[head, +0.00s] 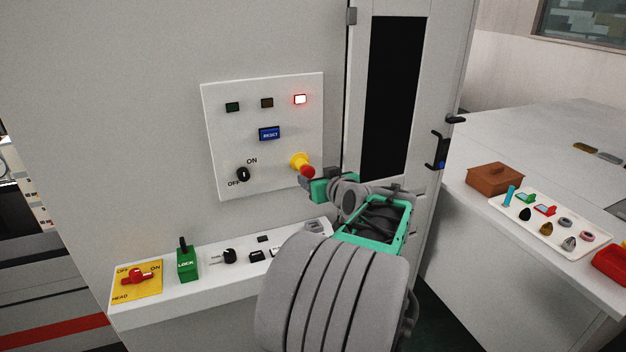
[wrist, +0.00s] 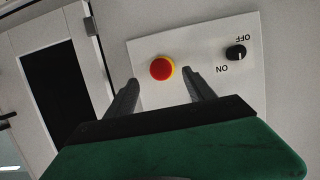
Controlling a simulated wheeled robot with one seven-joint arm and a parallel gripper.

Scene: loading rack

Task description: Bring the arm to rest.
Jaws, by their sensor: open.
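My gripper is in front of the white control panel (head: 228,177) at the cabinet, close to its lower right corner. In the wrist view my gripper (wrist: 158,84) has its two dark fingers spread apart with nothing between them. Past the fingertips is a red push button (wrist: 162,69) on a yellow base, which also shows in the head view (head: 307,171) at the end of my arm. I cannot tell whether a finger touches it. My arm reaches up from the bottom middle of the head view and hides part of the ledge and cabinet door.
A ledge (head: 140,316) below the panel carries a red HEAD switch (head: 138,275), a green LOCK lever (head: 187,262) and small knobs. The cabinet door (head: 421,100) stands right of the panel. A table at right holds a brown box (head: 495,179) and a white tray (head: 508,212) of parts.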

